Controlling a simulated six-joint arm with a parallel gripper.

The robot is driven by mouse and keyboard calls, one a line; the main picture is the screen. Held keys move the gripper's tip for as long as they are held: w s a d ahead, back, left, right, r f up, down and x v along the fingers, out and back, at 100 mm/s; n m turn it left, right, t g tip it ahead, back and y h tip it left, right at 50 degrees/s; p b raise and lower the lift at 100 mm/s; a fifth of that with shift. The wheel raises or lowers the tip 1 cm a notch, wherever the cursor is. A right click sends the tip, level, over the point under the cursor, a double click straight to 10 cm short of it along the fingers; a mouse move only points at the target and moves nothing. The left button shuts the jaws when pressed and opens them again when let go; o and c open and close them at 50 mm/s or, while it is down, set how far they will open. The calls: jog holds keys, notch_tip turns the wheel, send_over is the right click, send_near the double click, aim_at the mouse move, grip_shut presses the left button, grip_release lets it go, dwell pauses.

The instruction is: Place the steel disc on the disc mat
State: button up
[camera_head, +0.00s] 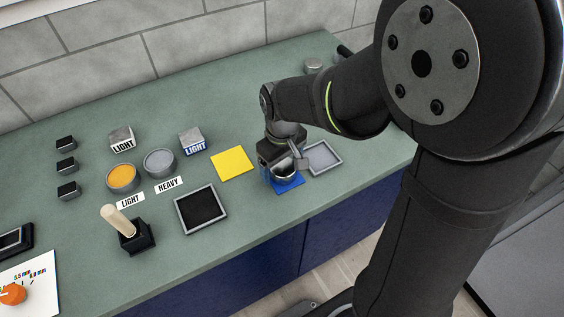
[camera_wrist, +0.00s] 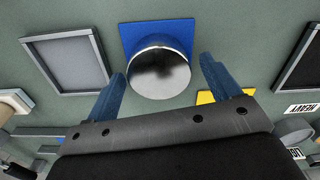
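A shiny round steel piece, which looks like the steel disc (camera_wrist: 158,76), is on or just above the blue square mat (camera_wrist: 135,33) in the wrist view. In the head view the steel disc (camera_head: 284,173) is partly hidden under my gripper (camera_head: 287,163), over the blue mat (camera_head: 291,187). My gripper's two blue fingers (camera_wrist: 162,66) stand on either side of the disc in the wrist view, with a visible gap on each side. I cannot tell whether the disc touches the mat. A yellow square mat (camera_head: 232,164) lies to the left.
A grey framed tray (camera_head: 337,164) is close to the right of the blue mat. A black framed tray (camera_head: 180,214), orange-filled dish (camera_head: 122,178), grey dish (camera_head: 159,163) and two labelled blocks (camera_head: 121,134) are to the left. A silver round object (camera_head: 314,65) stands at the back.

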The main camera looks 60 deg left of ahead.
aim_at(282, 165)
notch_tip(282, 165, up, 12)
jog(key=shift+r, duration=0.15)
dwell(0.6)
notch_tip(282, 165, down, 12)
jog(key=shift+r, duration=1.6)
